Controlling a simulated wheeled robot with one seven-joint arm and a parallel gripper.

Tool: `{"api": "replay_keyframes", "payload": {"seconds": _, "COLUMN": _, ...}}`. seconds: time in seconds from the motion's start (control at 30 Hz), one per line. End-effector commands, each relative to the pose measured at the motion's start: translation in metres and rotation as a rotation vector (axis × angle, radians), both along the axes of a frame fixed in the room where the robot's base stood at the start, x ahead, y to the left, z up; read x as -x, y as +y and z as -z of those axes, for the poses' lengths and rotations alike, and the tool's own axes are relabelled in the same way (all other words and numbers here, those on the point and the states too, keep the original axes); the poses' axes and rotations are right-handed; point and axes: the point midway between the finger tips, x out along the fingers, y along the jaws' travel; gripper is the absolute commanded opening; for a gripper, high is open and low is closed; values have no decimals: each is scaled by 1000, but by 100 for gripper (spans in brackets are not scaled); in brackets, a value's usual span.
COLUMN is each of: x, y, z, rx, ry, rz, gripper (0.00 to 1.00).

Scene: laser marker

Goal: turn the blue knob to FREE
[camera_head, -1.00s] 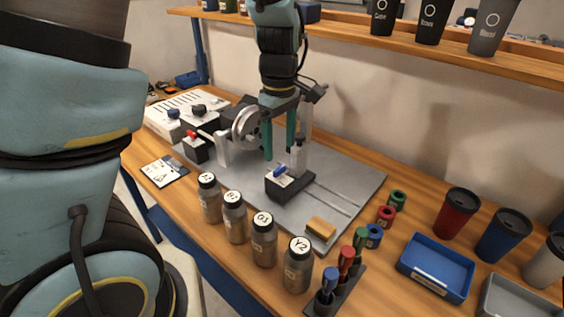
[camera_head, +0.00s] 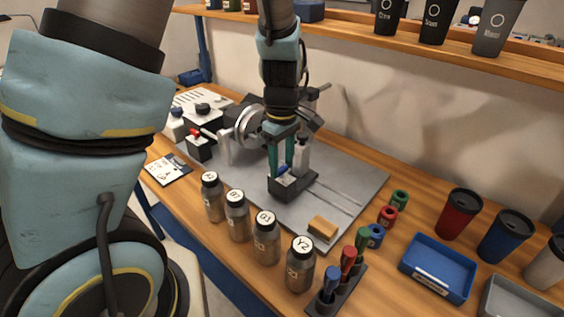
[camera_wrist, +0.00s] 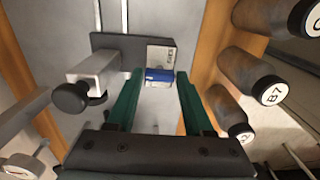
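The blue knob (camera_head: 283,171) sits on a dark block (camera_head: 303,187) on the grey machine plate. In the wrist view the blue knob (camera_wrist: 159,75) lies beside a white label (camera_wrist: 159,54) whose lettering is too small to read for sure. My gripper (camera_head: 280,166) has two green fingers pointing down over the block. In the wrist view my gripper (camera_wrist: 160,84) is open, with one fingertip on each side of the knob and small gaps visible. In the head view the fingers partly hide the knob.
Several labelled bottles (camera_head: 265,238) line the front edge. A marker rack (camera_head: 336,287), a yellow sponge-like block (camera_head: 323,228) and a blue tray (camera_head: 437,267) are to the right. A handwheel (camera_head: 247,127) is at left.

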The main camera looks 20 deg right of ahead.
Motion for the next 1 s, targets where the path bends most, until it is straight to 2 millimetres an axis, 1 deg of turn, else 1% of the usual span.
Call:
{"api": "replay_keyframes", "payload": {"seconds": 0.03, "x": 0, "y": 0, "z": 0, "rx": 0, "ry": 0, "rz": 0, "gripper": 45}}
{"api": "replay_keyframes", "payload": {"seconds": 0.07, "x": 0, "y": 0, "z": 0, "rx": 0, "ry": 0, "rz": 0, "gripper": 42}}
{"api": "replay_keyframes", "payload": {"seconds": 0.43, "x": 0, "y": 0, "z": 0, "rx": -1, "ry": 0, "rz": 0, "gripper": 0}}
{"api": "replay_keyframes", "payload": {"seconds": 0.77, "x": 0, "y": 0, "z": 0, "rx": 0, "ry": 1, "rz": 24, "gripper": 0}}
{"api": "replay_keyframes", "payload": {"seconds": 1.0, "x": 0, "y": 0, "z": 0, "rx": 0, "ry": 2, "rz": 139, "gripper": 0}}
